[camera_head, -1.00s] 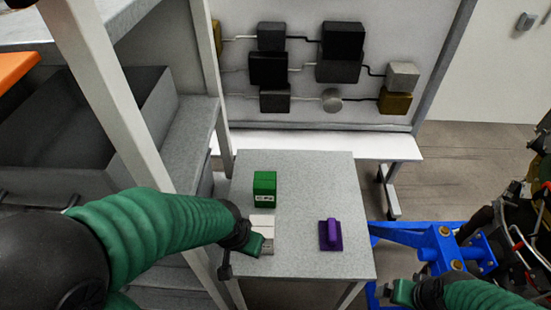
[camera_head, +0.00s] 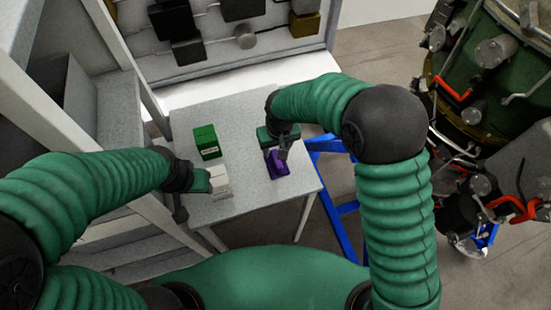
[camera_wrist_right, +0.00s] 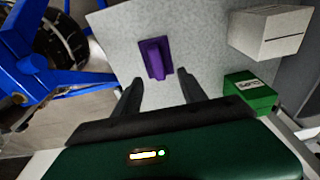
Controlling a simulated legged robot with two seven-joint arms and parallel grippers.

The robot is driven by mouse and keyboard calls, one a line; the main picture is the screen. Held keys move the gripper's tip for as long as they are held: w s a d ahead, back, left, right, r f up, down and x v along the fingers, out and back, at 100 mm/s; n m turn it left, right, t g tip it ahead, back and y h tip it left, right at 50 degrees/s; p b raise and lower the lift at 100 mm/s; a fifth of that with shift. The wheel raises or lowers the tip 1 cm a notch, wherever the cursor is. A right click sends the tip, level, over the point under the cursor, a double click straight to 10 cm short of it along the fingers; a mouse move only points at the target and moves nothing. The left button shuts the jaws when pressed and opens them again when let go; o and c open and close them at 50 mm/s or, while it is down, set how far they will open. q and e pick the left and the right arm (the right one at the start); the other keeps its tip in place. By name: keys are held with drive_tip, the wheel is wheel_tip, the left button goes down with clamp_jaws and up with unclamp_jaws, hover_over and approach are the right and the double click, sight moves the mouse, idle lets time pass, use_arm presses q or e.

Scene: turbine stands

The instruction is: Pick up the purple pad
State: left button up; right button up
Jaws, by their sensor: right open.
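The purple pad (camera_head: 278,168) lies on the grey table (camera_head: 245,200), toward its right side. It has a raised purple handle and also shows in the right wrist view (camera_wrist_right: 154,57). My right gripper (camera_head: 281,148) is over the pad and partly hides it in the head view. In the right wrist view its two fingers (camera_wrist_right: 160,88) are spread apart, and the pad lies beyond the fingertips, roughly centred between them, with nothing held. My left gripper (camera_head: 190,190) is at the table's left edge beside a white box; its fingers do not show clearly.
A green box (camera_head: 207,142) and the white box (camera_head: 219,181) stand on the table's left half. A blue frame (camera_head: 335,180) is right of the table, and a large green machine (camera_head: 490,60) stands farther right. A shelf post (camera_head: 125,40) rises on the left.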

drive_tip(key=p, duration=0.1)
hover_over(277, 161)
wheel_tip(277, 161, down, 5)
drive_tip(key=shift+f, duration=0.15)
drive_tip(key=shift+w+f, duration=0.15)
drive_tip(key=shift+f, duration=0.2)
drive_tip(key=f+p, duration=0.2)
drive_tip(key=f, duration=0.1)
drive_tip(key=f+p, duration=0.1)
drive_tip(key=shift+w+a+f, duration=0.1)
drive_tip(key=shift+w+f, duration=0.1)
drive_tip(key=shift+w, duration=0.15)
drive_tip(key=shift+w+f, duration=0.1)
drive_tip(key=shift+f, duration=0.15)
clamp_jaws()
